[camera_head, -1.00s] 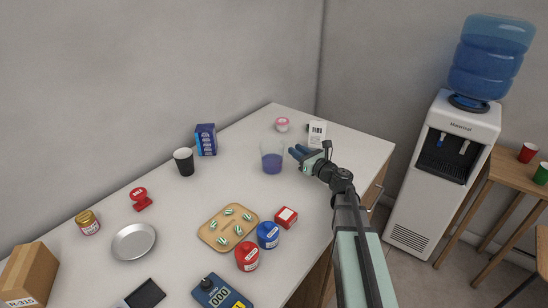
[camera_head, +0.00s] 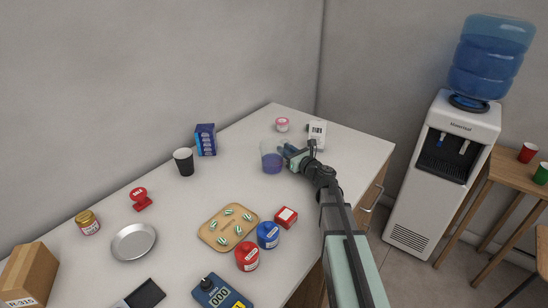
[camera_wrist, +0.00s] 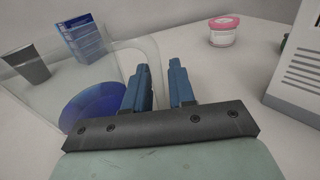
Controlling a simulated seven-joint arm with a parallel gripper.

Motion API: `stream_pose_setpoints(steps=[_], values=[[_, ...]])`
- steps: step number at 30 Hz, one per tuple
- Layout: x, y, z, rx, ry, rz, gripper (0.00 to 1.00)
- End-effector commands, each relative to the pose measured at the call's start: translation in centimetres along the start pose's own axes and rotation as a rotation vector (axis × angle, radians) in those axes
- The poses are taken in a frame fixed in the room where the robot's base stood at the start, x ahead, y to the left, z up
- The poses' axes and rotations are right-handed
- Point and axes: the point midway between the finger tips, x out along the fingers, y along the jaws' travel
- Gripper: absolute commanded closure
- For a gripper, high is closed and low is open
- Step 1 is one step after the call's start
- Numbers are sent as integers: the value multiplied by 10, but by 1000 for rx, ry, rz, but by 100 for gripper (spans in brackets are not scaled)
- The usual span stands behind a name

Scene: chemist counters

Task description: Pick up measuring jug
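The measuring jug (camera_head: 269,164) is clear, with blue-purple liquid in its lower part. It stands upright on the counter. My gripper (camera_head: 287,151) is at the jug's right side, close to its upper wall. In the wrist view the jug (camera_wrist: 92,106) fills the left side, and the two blue fingers of my gripper (camera_wrist: 159,66) are apart. The left finger overlaps the jug's right wall and the right finger is clear of it. I cannot tell whether the left finger is inside the jug or touching it.
A pink-lidded jar (camera_head: 282,125) and a white box with a barcode (camera_head: 317,134) stand behind the jug. A black cup (camera_head: 184,162) and a blue box (camera_head: 206,139) are to its left. A tray (camera_head: 228,229) and a red-and-white box (camera_head: 286,217) lie nearer; counter around the jug is clear.

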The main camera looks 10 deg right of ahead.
Motion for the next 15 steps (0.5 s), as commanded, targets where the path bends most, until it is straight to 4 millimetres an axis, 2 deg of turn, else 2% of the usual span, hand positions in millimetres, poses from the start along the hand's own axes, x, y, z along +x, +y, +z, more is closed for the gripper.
stream_pose_setpoints(steps=[3, 10, 15], values=[[10, 0, 0, 0, 0, 0, 76], [10, 0, 0, 0, 0, 0, 77], [10, 0, 0, 0, 0, 0, 93]])
